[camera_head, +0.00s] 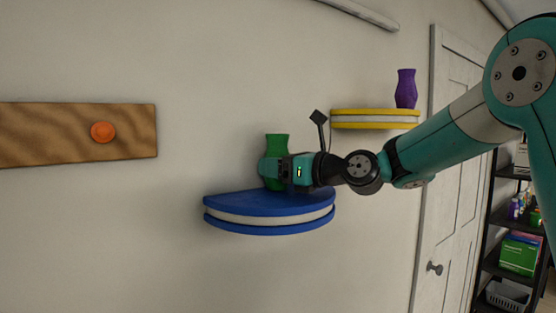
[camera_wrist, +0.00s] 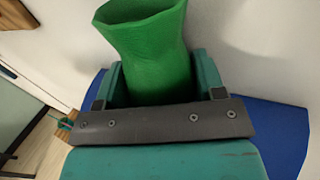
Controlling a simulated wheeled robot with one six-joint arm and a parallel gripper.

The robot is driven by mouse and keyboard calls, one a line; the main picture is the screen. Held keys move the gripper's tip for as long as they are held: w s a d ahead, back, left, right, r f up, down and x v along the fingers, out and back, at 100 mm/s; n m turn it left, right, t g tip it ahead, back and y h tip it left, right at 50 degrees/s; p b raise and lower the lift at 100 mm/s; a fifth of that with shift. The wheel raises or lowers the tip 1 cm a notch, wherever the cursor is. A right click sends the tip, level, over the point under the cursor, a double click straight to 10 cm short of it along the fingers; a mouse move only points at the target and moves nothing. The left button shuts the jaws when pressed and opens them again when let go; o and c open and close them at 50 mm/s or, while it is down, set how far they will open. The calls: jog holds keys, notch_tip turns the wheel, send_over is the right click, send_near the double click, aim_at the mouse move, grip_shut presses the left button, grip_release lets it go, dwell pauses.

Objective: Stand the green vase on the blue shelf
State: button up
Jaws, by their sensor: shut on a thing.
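The green vase (camera_head: 277,146) is upright at the blue shelf (camera_head: 270,222), near the wall. My gripper (camera_head: 275,171) is shut on the vase, with its fingers around the vase's body. In the wrist view, the green vase (camera_wrist: 150,48) rises between the two teal fingers of my gripper (camera_wrist: 158,85), and its open mouth points up. The blue shelf (camera_wrist: 270,125) shows below and to the right there.
A yellow shelf (camera_head: 375,122) with a purple vase (camera_head: 405,88) is on the wall to the right. A wooden board (camera_head: 50,135) with an orange knob (camera_head: 103,132) is at left. A white door (camera_head: 445,200) and a dark rack (camera_head: 490,265) stand at right. The blue shelf's left part is clear.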

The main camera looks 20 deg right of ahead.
jog(key=shift+f, duration=0.2)
jog(key=o, duration=1)
jog(key=shift+r, duration=0.2)
jog(key=b+v, duration=0.5)
jog(key=v, duration=0.6)
jog(key=shift+w+d+f, duration=0.1)
jog(key=shift+f, duration=0.05)
jog(key=shift+s+d+b, duration=0.25)
jog(key=shift+s+b, duration=0.05)
jog(key=shift+s, duration=0.15)
